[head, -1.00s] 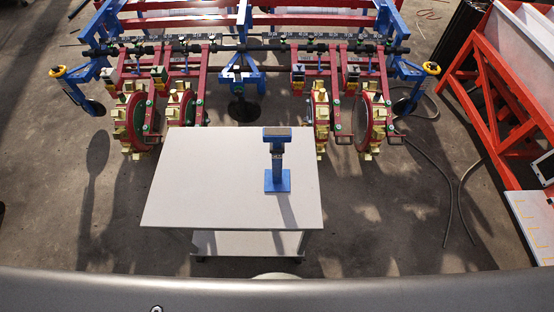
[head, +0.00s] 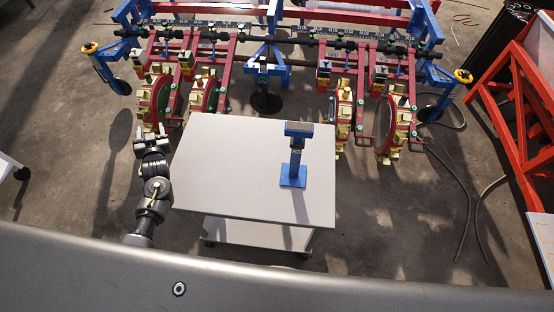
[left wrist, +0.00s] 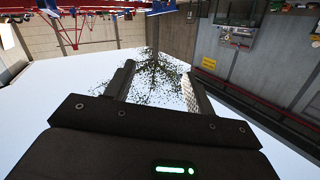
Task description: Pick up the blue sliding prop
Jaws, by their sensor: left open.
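The blue sliding prop (head: 296,157) stands upright on the right half of a pale table (head: 225,180) in the head view. It has a square blue base, a post and a flat top. My left gripper (head: 149,133) is beyond the table's left edge, well apart from the prop, with its tips pointing away from me. In the left wrist view my left gripper (left wrist: 160,90) is open, with nothing between its fingers. The prop cannot be made out in that view. My right gripper is not in view.
A red and blue planter machine (head: 265,70) with yellow-toothed wheels stands close behind the table. A red frame (head: 500,110) stands at the right, with cables on the floor. The tabletop left of the prop is clear.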

